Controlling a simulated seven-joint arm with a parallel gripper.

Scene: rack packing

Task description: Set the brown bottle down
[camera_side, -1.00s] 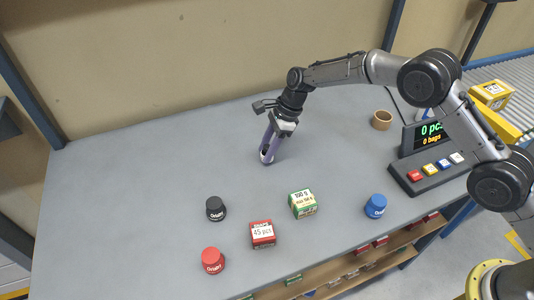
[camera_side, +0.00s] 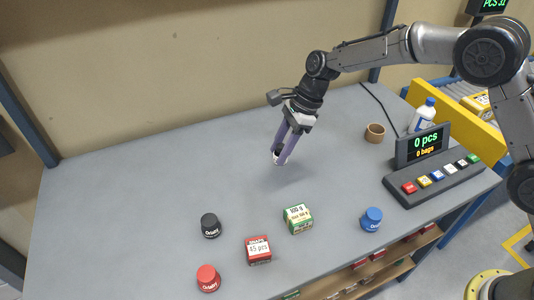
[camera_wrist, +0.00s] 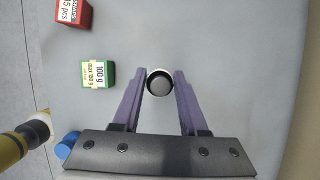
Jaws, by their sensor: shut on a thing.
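My gripper (camera_side: 280,156) points down at a slant over the back middle of the grey table (camera_side: 130,200). Its purple fingers are shut on a small round thing, taken as the brown bottle (camera_wrist: 159,83). In the wrist view it shows from above as a dark round top with a whitish rim between the fingertips.
Black jar (camera_side: 210,226), red jar (camera_side: 208,279), red box (camera_side: 258,250), green box (camera_side: 298,219) and blue jar (camera_side: 371,219) stand at the front. A brown cup (camera_side: 375,133), white bottle (camera_side: 422,116) and button console (camera_side: 432,172) are right. The table's left is clear.

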